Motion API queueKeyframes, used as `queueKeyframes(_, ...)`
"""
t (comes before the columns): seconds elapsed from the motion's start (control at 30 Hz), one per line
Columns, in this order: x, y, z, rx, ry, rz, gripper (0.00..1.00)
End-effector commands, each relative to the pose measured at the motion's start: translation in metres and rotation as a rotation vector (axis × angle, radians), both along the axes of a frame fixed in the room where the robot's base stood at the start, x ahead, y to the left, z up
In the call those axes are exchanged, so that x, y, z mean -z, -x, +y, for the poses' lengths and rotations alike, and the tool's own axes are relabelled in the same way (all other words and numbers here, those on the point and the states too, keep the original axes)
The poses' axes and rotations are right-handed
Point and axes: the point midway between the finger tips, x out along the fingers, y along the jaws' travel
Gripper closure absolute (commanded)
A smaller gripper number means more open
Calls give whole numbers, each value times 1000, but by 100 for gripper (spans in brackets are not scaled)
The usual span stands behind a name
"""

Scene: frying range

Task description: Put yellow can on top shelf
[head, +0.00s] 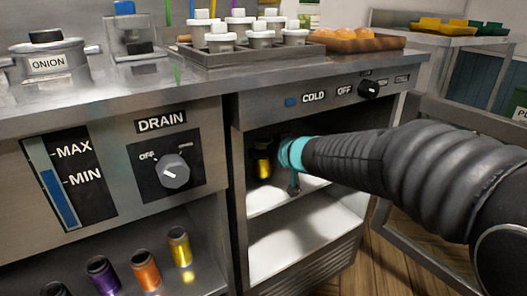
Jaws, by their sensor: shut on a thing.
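A yellow can (263,160) with a dark top is upright in the upper compartment of the open cold cabinet, in shadow. My gripper (279,166) reaches in from the right and is shut on this can. The teal band and my arm hide much of the gripper. The top shelf (272,197) is white and lies below the can. I cannot tell whether the can touches the shelf. Another yellow can (180,247) stands on a low shelf at the left, beside an orange can (145,270) and a purple can (103,276).
A lower white shelf (290,245) in the cabinet is empty. The cabinet door (385,215) stands open at the right, behind my arm. The counter above holds a tray of white-lidded pots (262,40), a bun tray (356,42) and an onion container (47,63).

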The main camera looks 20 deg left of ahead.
Motion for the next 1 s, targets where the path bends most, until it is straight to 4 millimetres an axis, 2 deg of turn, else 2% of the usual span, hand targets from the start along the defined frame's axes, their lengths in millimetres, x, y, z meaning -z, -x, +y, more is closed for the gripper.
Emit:
queueKeyframes(0.03,2,0,0,0,-1,1,94)
queueKeyframes(0.07,2,0,0,0,-1,1,42)
queueKeyframes(0.13,2,0,0,0,0,1,24)
queueKeyframes(0.17,2,0,0,0,0,1,22)
queueKeyframes(0.57,-4,1,-2,0,1,-1,22)
queueKeyframes(0.77,-18,19,-23,1,-1,0,22)
queueKeyframes(1.0,-37,48,-58,2,-1,-1,22)
